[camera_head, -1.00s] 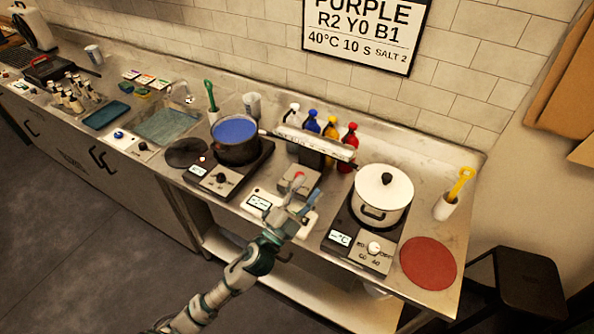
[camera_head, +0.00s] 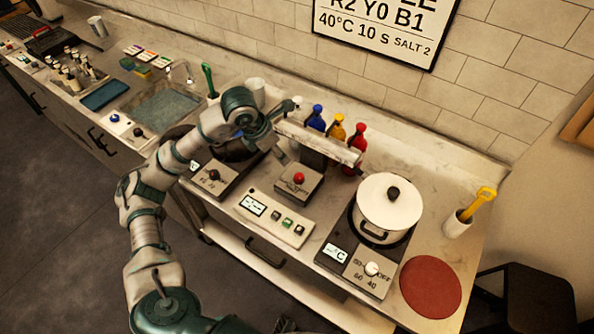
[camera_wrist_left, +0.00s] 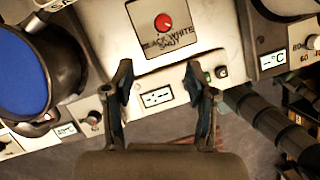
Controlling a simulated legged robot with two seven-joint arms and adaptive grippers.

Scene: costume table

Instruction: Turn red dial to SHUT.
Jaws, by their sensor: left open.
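The red dial (camera_head: 299,178) sits on a small grey box (camera_head: 298,191) below the front of the long dispenser bar. In the left wrist view the dial (camera_wrist_left: 163,22) is a red round knob, with BLACK, WHITE and SHUT lettered beside it. The dial's exact pointing is too small to tell. My left gripper (camera_head: 286,131) is open and empty, up and left of the dial in the head view. In the left wrist view its spread fingers (camera_wrist_left: 158,85) are apart from the dial. My right gripper is not in view.
The dispenser bar (camera_head: 318,140) and blue, yellow and red bottles stand behind the dial box. A white lidded pot (camera_head: 389,208) is to the right. A blue-filled pot (camera_wrist_left: 24,75) is at the left in the wrist view. A control panel (camera_head: 275,216) lies in front.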

